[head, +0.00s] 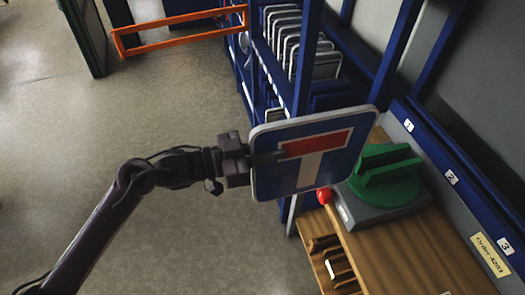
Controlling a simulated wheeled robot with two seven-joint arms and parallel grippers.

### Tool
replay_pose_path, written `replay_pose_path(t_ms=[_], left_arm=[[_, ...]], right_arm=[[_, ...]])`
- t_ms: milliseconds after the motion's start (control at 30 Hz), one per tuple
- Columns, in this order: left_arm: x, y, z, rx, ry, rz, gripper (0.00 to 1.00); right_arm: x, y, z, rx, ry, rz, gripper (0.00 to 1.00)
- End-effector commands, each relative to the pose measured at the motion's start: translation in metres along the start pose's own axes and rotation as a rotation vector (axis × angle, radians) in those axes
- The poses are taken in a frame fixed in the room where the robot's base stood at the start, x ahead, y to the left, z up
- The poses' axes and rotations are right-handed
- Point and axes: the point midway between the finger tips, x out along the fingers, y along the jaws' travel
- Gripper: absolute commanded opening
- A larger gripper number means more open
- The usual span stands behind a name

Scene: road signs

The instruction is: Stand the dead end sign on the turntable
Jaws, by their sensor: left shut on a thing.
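The dead end sign (312,168) is a blue rounded square plate with a white stem and a red bar. My left gripper (266,158) is shut on its left edge and holds it up in the air, tilted, in front of the bench. The turntable (388,183) appears to be the green round piece with raised parallel walls, on a grey base on the wooden bench. The sign's right edge overlaps the turntable's left side in the head view. I cannot tell the gap between them. My right gripper is out of view.
A blue rack (300,50) with several upright plates stands behind the sign. A red knob (323,196) is at the bench's left edge, near a slotted wooden holder (330,262). A blue rail with number labels (451,177) runs along the right. The floor at left is clear.

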Motion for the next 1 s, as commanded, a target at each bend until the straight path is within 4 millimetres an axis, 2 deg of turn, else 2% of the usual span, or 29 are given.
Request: replay_pose_path(t_ms=[167,1000], left_arm=[[0.012,0.000,-0.003,0.003,0.009,0.001,0.00],[0.099,0.000,-0.003,0.003,0.008,0.002,0.00]], right_arm=[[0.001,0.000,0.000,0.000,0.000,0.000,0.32],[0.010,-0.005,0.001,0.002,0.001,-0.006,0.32]])
